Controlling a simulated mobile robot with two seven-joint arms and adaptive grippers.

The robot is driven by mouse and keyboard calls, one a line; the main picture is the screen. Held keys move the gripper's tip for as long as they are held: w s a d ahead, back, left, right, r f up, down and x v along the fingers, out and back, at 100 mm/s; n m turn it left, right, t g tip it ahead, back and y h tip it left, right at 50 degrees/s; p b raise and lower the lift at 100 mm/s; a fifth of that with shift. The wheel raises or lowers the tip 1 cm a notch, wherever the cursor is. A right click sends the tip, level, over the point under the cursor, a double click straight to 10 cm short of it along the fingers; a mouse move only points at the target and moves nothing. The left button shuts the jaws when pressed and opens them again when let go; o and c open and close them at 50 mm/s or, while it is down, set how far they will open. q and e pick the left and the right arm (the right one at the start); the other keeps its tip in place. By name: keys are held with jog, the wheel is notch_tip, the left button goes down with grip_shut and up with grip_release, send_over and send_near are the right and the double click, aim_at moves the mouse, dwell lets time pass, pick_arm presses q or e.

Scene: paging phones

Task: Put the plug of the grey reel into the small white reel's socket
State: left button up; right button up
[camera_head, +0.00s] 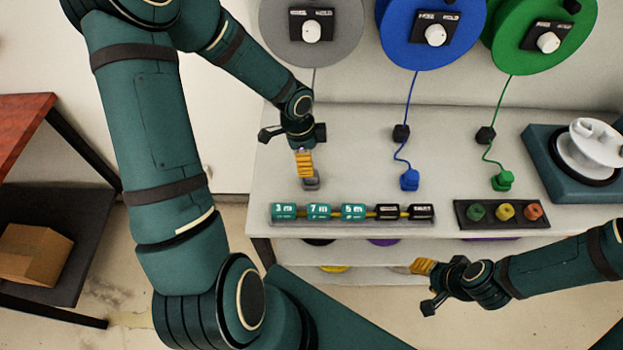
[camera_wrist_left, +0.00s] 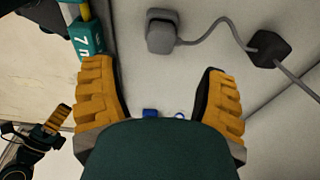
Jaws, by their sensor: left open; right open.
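The grey reel (camera_head: 340,42) hangs on the wall at the top of the head view, and its cord runs down behind my left gripper (camera_head: 306,170). Its grey plug (camera_head: 312,184) lies on the white table just below the left fingertips. In the left wrist view the plug (camera_wrist_left: 161,36) lies beyond the open fingers (camera_wrist_left: 157,78), not between them. The small white reel (camera_head: 592,150) sits on a dark teal base (camera_head: 560,182) at the right. I cannot make out its socket. My right gripper (camera_head: 424,285) is open and empty in front of the table.
Blue (camera_head: 408,180) and green (camera_head: 502,181) plugs lie on the table, corded to their wall reels. A black cord block (camera_wrist_left: 268,48) is near the grey plug.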

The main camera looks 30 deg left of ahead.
pick_arm(q)
jog(key=shift+w+d+f+b, duration=0.15)
jog(key=shift+f+b, duration=0.2)
jog(key=shift+f, duration=1)
jog(key=shift+w+d+f+b, duration=0.1)
jog(key=shift+f+b, duration=0.25)
jog(key=shift+f, duration=1)
jog(key=shift+w+d+f+b, duration=0.15)
jog(key=shift+f+b, duration=0.2)
jog(key=shift+f, duration=1)
jog(key=shift+s, duration=0.1)
grip_shut()
